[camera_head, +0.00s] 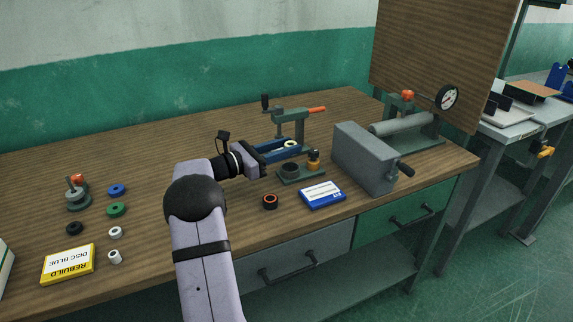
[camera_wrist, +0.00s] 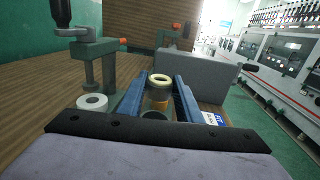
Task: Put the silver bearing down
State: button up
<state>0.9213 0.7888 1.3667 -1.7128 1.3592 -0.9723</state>
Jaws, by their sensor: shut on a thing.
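My gripper (camera_head: 288,149) has blue fingers and reaches right over the bench, beside the arbor press. The silver bearing (camera_wrist: 158,77) is a pale ring between the fingertips in the wrist view, and my gripper is shut on it. The bearing also shows between the fingers in the head view (camera_head: 290,144). A green-grey fixture plate (camera_head: 300,175) with a dark round socket and a brass post lies just in front of and below the fingers. The fingers hide part of the space under the bearing.
The press (camera_head: 296,125) stands behind the gripper, with a white ring (camera_wrist: 92,102) by its base. A grey box (camera_head: 365,158) stands to the right. A blue-and-white box (camera_head: 322,195) and a dark red-lined ring (camera_head: 270,202) lie in front. Several small rings lie at left.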

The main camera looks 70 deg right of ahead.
aim_at(286, 170)
jog(key=shift+f, duration=2.7)
jog(key=shift+f, duration=0.15)
jog(key=o, duration=1.2)
jog(key=shift+c, duration=0.2)
jog(key=shift+f, duration=0.1)
jog(key=shift+o, duration=0.5)
jog(key=shift+b+v, duration=0.5)
jog(key=shift+v, duration=3.2)
